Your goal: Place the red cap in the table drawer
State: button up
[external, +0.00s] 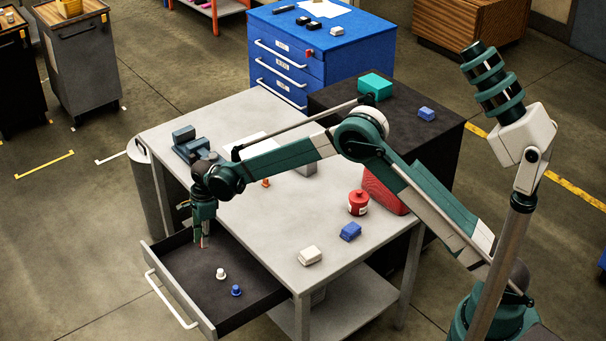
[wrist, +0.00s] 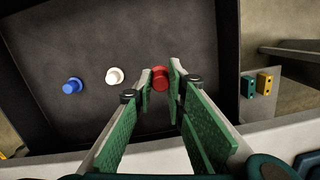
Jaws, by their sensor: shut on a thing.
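The red cap (wrist: 160,78) is between the green fingers of my gripper (wrist: 161,82) in the wrist view, and the fingers are shut on it. In the external view my gripper (external: 203,241) points down over the back left part of the open table drawer (external: 180,258). Only a sliver of the cap shows there, so I cannot tell whether it touches the drawer floor. A white cap (external: 221,273) and a blue cap (external: 236,290) stand in the drawer. They also show left of the red cap in the wrist view, white (wrist: 115,76) and blue (wrist: 73,86).
The drawer pulls out from the grey table (external: 285,225). On the table are a red canister (external: 358,202), a blue block (external: 350,231), a white block (external: 310,255) and a dark vise-like device (external: 190,144). The drawer's front half has free room.

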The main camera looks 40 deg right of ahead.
send_over(206, 261)
jog(key=shift+s+d+f+b, duration=0.1)
jog(key=shift+d+f+b, duration=0.05)
jog(key=shift+f, duration=1)
jog(key=shift+d+f+b, duration=0.1)
jog(key=shift+f+b, duration=0.05)
jog(key=shift+f, duration=1)
jog(key=shift+f+b, duration=0.3)
jog(key=shift+f, duration=1.55)
jog(key=shift+f, duration=0.15)
jog(key=o, duration=0.7)
jog(key=r, duration=0.4)
jog(key=d+r+p, duration=0.1)
jog(key=r, duration=0.7)
jog(key=shift+s+d+r+p, duration=0.1)
jog(key=shift+s+d+p, duration=0.1)
jog(key=shift+p, duration=0.15)
